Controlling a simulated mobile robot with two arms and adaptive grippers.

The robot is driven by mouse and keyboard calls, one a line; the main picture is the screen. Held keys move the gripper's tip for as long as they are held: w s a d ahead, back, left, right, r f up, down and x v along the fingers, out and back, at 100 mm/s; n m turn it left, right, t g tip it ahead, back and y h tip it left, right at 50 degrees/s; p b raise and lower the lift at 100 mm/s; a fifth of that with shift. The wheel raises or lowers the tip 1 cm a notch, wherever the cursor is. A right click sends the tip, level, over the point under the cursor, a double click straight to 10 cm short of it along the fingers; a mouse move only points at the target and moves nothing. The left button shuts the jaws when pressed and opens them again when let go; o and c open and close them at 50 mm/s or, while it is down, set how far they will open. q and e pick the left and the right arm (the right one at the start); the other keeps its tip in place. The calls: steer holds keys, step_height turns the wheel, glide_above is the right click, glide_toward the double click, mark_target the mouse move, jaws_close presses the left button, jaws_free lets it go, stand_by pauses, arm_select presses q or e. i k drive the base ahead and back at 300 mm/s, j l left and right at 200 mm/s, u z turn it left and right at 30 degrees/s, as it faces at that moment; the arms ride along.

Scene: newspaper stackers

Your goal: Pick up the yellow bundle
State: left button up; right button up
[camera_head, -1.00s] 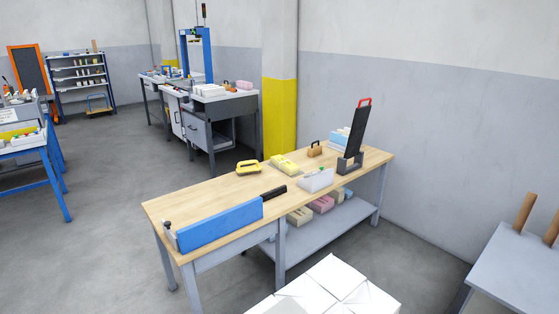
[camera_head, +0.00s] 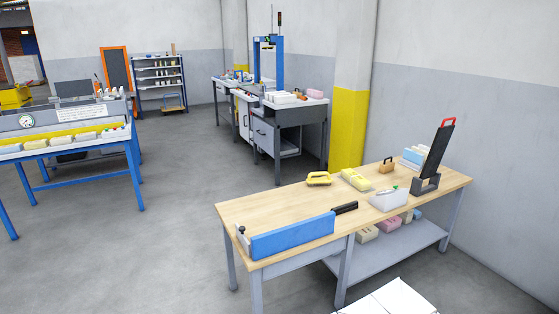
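A pale yellow bundle (camera_head: 356,180) lies on the wooden workbench (camera_head: 275,212), near its back edge. A yellow handled tool (camera_head: 319,178) with a dark opening lies just to its left. A white bin (camera_head: 389,200) with something green in it stands in front and to the right of the bundle. Neither of my grippers is in view.
A blue box-like fixture (camera_head: 292,237) with a black handle lies along the bench's front left. A black upright tool (camera_head: 439,150) stands at its right end. Cream and pink bundles sit on the lower shelf (camera_head: 390,247). Grey floor (camera_head: 150,250) is open left of the bench.

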mark_target(355, 179)
steer(key=i+j+u, duration=0.3)
steer(key=i+j, duration=0.4)
steer(key=i+j+u, duration=0.35)
steer(key=i+j, duration=0.4)
steer(key=i+u, duration=0.15)
steer(key=i, duration=2.25)
steer(key=i+z, duration=0.45)
steer(key=i+j+z, duration=0.15)
steer(key=i+z, duration=0.3)
steer(key=i, duration=0.25)
steer(key=i+j+z, duration=0.4)
steer(key=i, duration=0.15)
steer(key=i+l+z, duration=0.15)
steer(key=z, duration=0.3)
steer(key=i+z, duration=0.25)
steer(key=z, duration=0.2)
steer(key=i+z, duration=0.25)
steer(key=z, duration=0.15)
steer(key=i+z, duration=0.2)
steer(key=z, duration=0.25)
steer(key=i+j+z, duration=0.2)
steer(key=z, duration=0.25)
steer(key=i+j+z, duration=0.15)
steer(key=z, duration=0.3)
steer(key=j, duration=0.1)
